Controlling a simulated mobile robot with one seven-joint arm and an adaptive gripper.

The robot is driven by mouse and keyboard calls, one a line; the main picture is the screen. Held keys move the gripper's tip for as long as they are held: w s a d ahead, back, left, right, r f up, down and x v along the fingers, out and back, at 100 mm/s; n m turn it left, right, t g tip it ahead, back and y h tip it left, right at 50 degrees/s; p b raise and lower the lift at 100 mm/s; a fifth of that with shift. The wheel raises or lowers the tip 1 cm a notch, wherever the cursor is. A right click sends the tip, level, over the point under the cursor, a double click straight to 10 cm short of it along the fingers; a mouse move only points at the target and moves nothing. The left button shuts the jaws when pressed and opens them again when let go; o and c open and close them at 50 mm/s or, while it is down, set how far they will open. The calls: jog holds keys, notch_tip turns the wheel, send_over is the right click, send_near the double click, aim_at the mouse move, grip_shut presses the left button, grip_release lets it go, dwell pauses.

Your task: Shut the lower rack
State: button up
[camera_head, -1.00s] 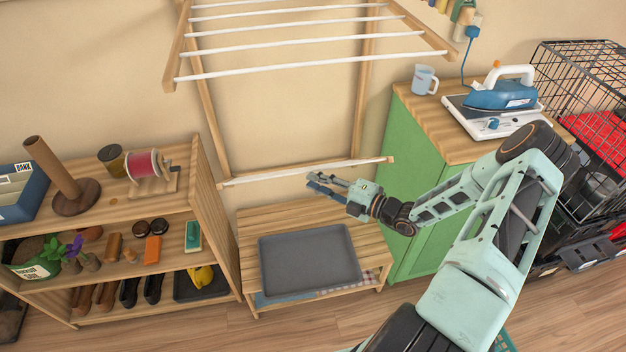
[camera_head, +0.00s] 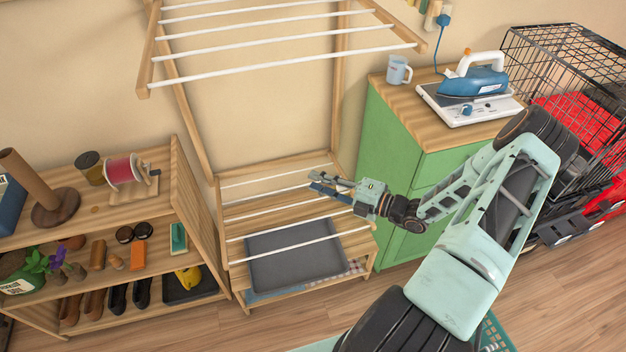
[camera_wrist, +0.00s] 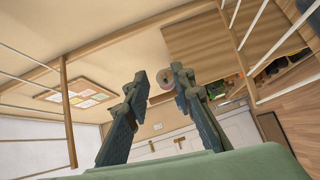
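The lower rack (camera_head: 229,237) is a wooden frame with several white rods on the drying stand. It slopes out and down from the wall over the low bench, its front rod (camera_head: 300,246) lowest. My gripper (camera_head: 320,187) reaches in from the right and appears over the rack's upper right part. I cannot tell whether it touches a rod. In the wrist view its two dark fingers (camera_wrist: 160,78) stand apart with nothing between them.
The upper rack (camera_head: 148,70) sticks out above. A grey tray (camera_head: 290,268) lies on the bench below the lower rack. A shoe shelf (camera_head: 190,190) stands close on the left, a green cabinet (camera_head: 385,150) with an iron (camera_head: 475,80) on the right.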

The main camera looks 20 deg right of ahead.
jog(key=shift+v, duration=2.1)
